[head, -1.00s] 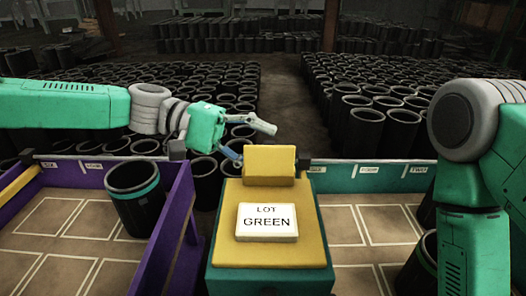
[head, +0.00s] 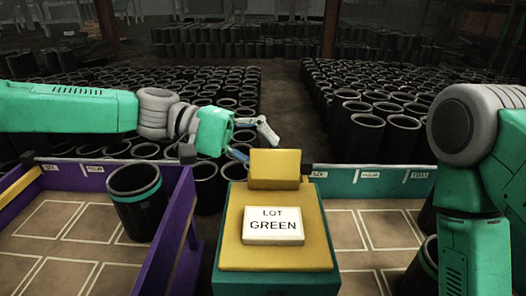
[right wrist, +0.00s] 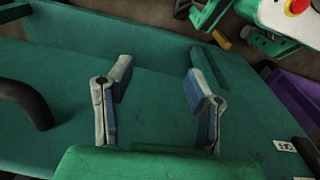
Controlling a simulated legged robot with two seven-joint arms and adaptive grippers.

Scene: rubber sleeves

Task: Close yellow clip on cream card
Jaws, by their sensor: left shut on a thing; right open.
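The cream card (head: 273,226), printed "LOT GREEN", lies on a yellow board on a green stand in the head view. The yellow clip (head: 275,170) stands raised along the board's far edge, behind the card and apart from it. My left gripper (head: 253,145) is at the clip's upper left corner and is shut on it; the exact contact is hard to see. My right gripper (right wrist: 160,88) is open and empty over a green surface in the right wrist view. It is out of sight in the head view, where only its arm shows at the right.
A black sleeve with a green band (head: 136,200) stands in the purple-walled bin (head: 172,235) left of the stand. A green-walled bin (head: 345,180) lies to the right, its tiled floor partly bare. Many black sleeves fill the floor behind.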

